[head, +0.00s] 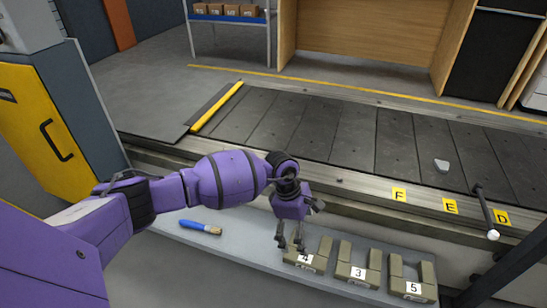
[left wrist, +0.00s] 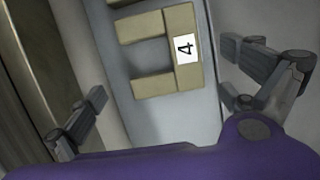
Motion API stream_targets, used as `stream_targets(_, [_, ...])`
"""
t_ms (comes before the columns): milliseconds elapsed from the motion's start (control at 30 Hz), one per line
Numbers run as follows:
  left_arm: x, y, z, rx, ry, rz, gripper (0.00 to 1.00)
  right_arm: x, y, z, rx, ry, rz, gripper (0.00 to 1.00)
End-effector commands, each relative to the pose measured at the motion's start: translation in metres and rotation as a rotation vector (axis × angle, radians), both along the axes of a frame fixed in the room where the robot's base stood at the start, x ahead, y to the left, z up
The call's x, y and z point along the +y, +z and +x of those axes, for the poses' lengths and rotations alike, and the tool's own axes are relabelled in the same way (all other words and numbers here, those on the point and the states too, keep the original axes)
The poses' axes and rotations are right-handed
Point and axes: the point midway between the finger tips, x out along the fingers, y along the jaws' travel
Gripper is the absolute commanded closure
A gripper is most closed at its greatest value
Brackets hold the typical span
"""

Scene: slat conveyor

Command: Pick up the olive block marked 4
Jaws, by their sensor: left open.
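The olive block marked 4 (head: 318,262) stands on the grey shelf (head: 255,247) in front of the conveyor. It has a U-like shape with raised arms and a white label. My left gripper (head: 290,247) is open just above and at the left part of this block, and its fingers cover some of it. In the left wrist view the block marked 4 (left wrist: 168,52) lies at the upper middle, between the spread fingers of the gripper (left wrist: 168,105). No finger visibly grips it. My right gripper is not in view.
Olive blocks marked 3 (head: 358,270) and 5 (head: 412,288) stand to the right on the same shelf. A blue brush (head: 200,227) lies on the shelf to the left. The slat conveyor (head: 330,130) runs behind, with a grey piece (head: 441,165) on it.

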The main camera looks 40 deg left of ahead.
Motion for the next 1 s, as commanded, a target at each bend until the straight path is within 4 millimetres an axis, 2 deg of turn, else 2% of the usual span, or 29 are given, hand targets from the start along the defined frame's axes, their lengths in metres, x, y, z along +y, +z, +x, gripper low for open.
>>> stream_targets(267, [-0.012,-0.026,0.004,-0.004,0.001,-0.006,0.00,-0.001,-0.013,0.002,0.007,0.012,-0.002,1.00])
stream_targets(500, [-0.023,-0.061,0.005,-0.003,0.003,-0.007,0.00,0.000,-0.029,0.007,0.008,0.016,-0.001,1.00])
stream_targets(767, [-0.025,-0.063,0.006,-0.005,0.003,-0.006,0.00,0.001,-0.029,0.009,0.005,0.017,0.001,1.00])
stream_targets(1000, [-0.025,-0.063,0.006,-0.006,0.003,-0.007,0.29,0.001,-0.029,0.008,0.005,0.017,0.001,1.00])
